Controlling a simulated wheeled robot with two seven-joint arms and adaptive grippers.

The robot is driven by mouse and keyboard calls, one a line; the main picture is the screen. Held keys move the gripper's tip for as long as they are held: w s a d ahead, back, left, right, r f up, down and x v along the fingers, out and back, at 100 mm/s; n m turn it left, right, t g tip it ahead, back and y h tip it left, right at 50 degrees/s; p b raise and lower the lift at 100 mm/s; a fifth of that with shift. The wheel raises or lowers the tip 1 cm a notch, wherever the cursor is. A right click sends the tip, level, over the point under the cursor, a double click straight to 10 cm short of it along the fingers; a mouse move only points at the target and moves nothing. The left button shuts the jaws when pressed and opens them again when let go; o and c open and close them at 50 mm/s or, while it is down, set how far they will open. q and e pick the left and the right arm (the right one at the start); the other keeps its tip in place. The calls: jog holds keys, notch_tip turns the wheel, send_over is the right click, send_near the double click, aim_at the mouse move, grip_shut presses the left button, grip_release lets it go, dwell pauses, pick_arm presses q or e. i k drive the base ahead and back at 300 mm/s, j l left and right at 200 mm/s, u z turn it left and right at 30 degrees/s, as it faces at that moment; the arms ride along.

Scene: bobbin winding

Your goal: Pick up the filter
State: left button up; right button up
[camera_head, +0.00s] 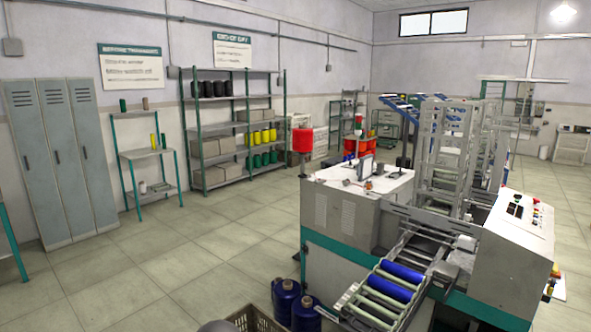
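I cannot make out a filter for certain in this view. Small items, too small to name, lie on the white top of the winding machine (345,205) beside a small monitor (364,168). Neither of my grippers is in view.
A roller conveyor (375,303) with blue rollers is at the front, and a control panel (519,213) is at right. Blue jugs (305,314) and a crate (247,321) stand on the floor. Shelving (195,143) and lockers (62,160) line the left wall. Floor between is clear.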

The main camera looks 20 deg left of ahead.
aim_at(364, 171)
jog(key=u, duration=0.35)
jog(key=j+u, duration=0.3)
jog(key=i+j+u, duration=0.25)
jog(key=j, duration=0.2)
jog(key=j+u, duration=0.3)
jog(key=i+j+u, duration=0.25)
jog(key=i+j, duration=0.15)
jog(key=i+j+u, duration=0.55)
jog(key=i, duration=0.4)
jog(key=i+j+u, duration=0.25)
jog(key=i, duration=0.2)
jog(key=i+z, duration=0.2)
jog(key=i, duration=0.45)
jog(key=i+z, duration=0.25)
jog(key=i, duration=0.4)
jog(key=i+j+z, duration=0.2)
jog(key=i, duration=0.45)
jog(key=i+l+z, duration=0.25)
jog(key=z, duration=0.2)
jog(key=i+z, duration=1.15)
jog(key=z, duration=0.2)
